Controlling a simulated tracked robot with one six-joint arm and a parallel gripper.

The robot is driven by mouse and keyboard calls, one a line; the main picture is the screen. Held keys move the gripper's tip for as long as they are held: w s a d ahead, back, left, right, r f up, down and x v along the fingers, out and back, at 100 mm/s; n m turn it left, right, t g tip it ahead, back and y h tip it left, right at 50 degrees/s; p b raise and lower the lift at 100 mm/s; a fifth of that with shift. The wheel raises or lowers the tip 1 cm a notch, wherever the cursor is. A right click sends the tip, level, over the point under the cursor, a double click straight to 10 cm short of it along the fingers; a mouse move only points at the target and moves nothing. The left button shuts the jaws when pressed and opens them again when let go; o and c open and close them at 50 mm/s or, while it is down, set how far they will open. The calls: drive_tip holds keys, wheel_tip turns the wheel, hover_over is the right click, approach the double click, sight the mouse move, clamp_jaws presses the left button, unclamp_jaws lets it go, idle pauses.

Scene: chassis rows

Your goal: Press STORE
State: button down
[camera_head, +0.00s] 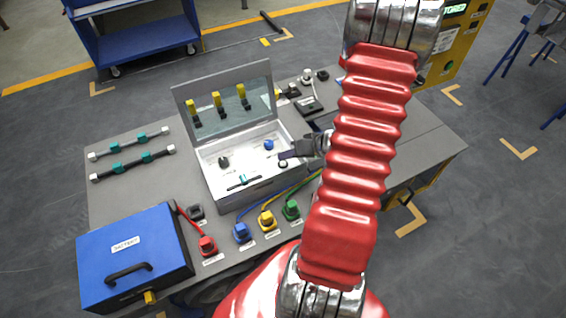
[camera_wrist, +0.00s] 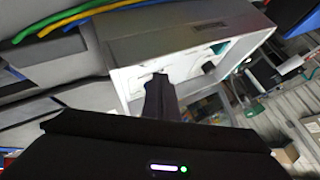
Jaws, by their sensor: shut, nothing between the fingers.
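My gripper (camera_head: 284,155) reaches from the right over the open grey instrument box (camera_head: 252,186) on the table. Its fingers are shut, with nothing between them. The tips are just above or at a small dark round control (camera_head: 283,164) on the white panel; I cannot tell whether they touch it. A blue knob (camera_head: 269,145) and a black knob (camera_head: 223,162) also stand on the panel. The panel labels are too small to read. In the wrist view the dark fingers (camera_wrist: 160,98) point into the box (camera_wrist: 125,55); the tip area is partly hidden.
A blue battery box (camera_head: 135,255) stands front left. Coloured plugs and cables lie along the front, including a red plug (camera_head: 207,246). A yellow cabinet (camera_head: 446,60) at upper right has a green display apparently reading "STORED".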

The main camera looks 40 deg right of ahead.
wheel_tip(320, 180, up, 5)
drive_tip(key=shift+f, duration=0.1)
idle(0.5)
idle(0.8)
drive_tip(key=s+a+r+m+g+y, duration=0.2)
drive_tip(key=s+a+r+m+g, duration=0.3)
drive_tip(key=a, duration=0.6)
drive_tip(key=s+a+r+n+t+h, duration=0.1)
drive_tip(key=s+a+r+n+h, duration=0.1)
drive_tip(key=a+r+n, duration=0.3)
drive_tip(key=s+a+r+n+t+h, duration=0.1)
drive_tip(key=a+r+n, duration=0.4)
drive_tip(key=a+r, duration=0.6)
wheel_tip(320, 180, up, 4)
drive_tip(key=shift+s+a+r+h, duration=0.3)
drive_tip(key=shift+s+h, duration=0.2)
drive_tip(key=shift+h, duration=0.5)
